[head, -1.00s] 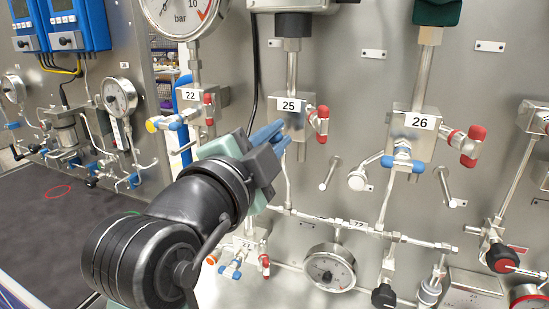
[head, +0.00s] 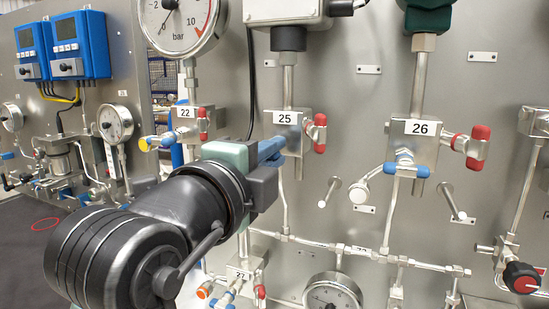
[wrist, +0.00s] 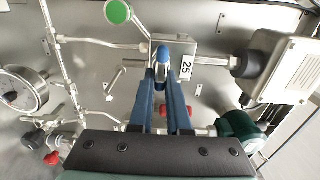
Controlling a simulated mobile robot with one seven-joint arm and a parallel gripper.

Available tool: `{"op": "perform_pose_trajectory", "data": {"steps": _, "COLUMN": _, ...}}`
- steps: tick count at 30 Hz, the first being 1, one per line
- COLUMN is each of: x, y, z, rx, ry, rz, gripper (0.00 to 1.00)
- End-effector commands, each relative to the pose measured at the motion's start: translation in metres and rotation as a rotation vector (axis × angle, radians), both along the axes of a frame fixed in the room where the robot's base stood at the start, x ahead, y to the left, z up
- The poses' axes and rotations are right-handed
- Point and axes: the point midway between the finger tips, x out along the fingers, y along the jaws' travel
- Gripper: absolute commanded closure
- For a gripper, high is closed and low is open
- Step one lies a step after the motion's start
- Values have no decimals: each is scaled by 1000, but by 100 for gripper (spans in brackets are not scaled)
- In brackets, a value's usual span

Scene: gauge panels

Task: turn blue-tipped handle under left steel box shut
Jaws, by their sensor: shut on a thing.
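The left steel valve block (head: 290,140), labelled 25, is on the panel below a light grey box (head: 285,10). The block also shows in the wrist view (wrist: 178,46). The blue-tipped handle (wrist: 162,54) sticks out from the block toward my wrist camera. My gripper (wrist: 165,74) is shut on it, with one blue-grey finger on each side. In the head view my gripper (head: 276,147) reaches to the front of the block and hides the handle. A red-tipped handle (head: 319,133) is on the block's right side.
A similar block labelled 26 (head: 425,150) stands to the right, with blue and red handles. A pressure gauge (head: 180,22) and block 22 (head: 195,125) are to the left. Thin pipes (head: 350,250) and another gauge (head: 333,293) lie below.

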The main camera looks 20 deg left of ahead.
Motion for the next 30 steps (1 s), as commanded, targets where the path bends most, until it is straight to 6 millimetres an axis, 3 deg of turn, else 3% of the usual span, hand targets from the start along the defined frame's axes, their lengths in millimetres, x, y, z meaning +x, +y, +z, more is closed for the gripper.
{"op": "perform_pose_trajectory", "data": {"steps": 1, "x": 0, "y": 9, "z": -2, "rx": 0, "ry": 6, "rz": 21, "gripper": 100}}
{"op": "perform_pose_trajectory", "data": {"steps": 9, "x": 0, "y": 9, "z": -1, "rx": 0, "ry": 3, "rz": 21, "gripper": 100}}
{"op": "perform_pose_trajectory", "data": {"steps": 10, "x": -1, "y": 9, "z": -1, "rx": 0, "ry": 3, "rz": 21, "gripper": 81}}
{"op": "perform_pose_trajectory", "data": {"steps": 15, "x": -1, "y": 7, "z": 0, "rx": 0, "ry": 1, "rz": 17, "gripper": 55}}
{"op": "perform_pose_trajectory", "data": {"steps": 25, "x": -4, "y": 3, "z": 0, "rx": 2, "ry": -2, "rz": 9, "gripper": 55}}
{"op": "perform_pose_trajectory", "data": {"steps": 30, "x": -27, "y": 5, "z": -1, "rx": 4, "ry": -5, "rz": 11, "gripper": 55}}
